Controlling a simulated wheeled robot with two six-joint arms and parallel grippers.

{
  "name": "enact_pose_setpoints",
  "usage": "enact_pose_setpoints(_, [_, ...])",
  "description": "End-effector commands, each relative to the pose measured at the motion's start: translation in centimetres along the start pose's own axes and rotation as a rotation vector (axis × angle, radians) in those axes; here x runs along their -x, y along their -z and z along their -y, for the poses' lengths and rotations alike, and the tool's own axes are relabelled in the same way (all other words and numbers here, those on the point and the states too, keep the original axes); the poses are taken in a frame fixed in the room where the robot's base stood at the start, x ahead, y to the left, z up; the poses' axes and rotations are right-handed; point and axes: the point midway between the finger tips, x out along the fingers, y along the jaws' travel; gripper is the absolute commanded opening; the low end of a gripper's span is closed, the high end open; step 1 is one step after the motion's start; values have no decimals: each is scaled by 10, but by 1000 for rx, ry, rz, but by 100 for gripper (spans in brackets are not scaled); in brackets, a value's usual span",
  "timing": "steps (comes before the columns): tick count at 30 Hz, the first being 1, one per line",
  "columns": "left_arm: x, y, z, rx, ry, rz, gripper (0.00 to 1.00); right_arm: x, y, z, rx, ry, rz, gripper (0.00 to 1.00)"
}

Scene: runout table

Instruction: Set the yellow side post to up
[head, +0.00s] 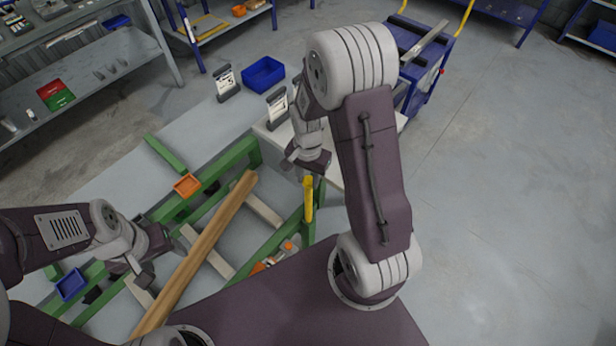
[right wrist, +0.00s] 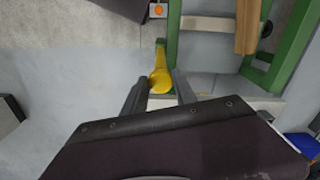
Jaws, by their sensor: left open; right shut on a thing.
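The yellow side post (head: 309,202) is at the right end of the green runout table (head: 267,250), on its outer rail. My right gripper (head: 308,174) is at the top end of the post, with its fingers closed on it. In the right wrist view the post's rounded yellow end (right wrist: 160,80) lies between the two fingers (right wrist: 160,93). The post seems to rise from the rail, but its exact tilt is hard to tell. My left gripper (head: 143,273) is open and empty, over the table's left side.
A long wooden beam (head: 205,245) lies across the table. An orange tray (head: 187,186) and a blue tray (head: 71,285) sit on the frame. A blue bin (head: 263,73) and a blue cart (head: 425,60) stand behind. The floor on the right is clear.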

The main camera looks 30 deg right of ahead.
Motion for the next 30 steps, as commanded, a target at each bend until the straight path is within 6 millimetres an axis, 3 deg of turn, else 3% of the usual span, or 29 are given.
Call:
enact_pose_setpoints(1, [1, 0, 0, 0, 0, 0, 63, 4, 3, 2, 1, 8, -8, 39])
enact_pose_setpoints(3, [1, 0, 0, 0, 0, 0, 63, 3, 3, 2, 0, 7, -8, 55])
enact_pose_setpoints(13, [1, 0, 0, 0, 0, 0, 63, 5, 2, 2, 0, 5, -5, 55])
enact_pose_setpoints(24, [2, 0, 0, 0, 0, 0, 63, 79, 2, 2, 0, 9, -10, 55])
enact_pose_setpoints(30, [2, 0, 0, 0, 0, 0, 63, 94, 1, 1, 0, 6, -7, 55])
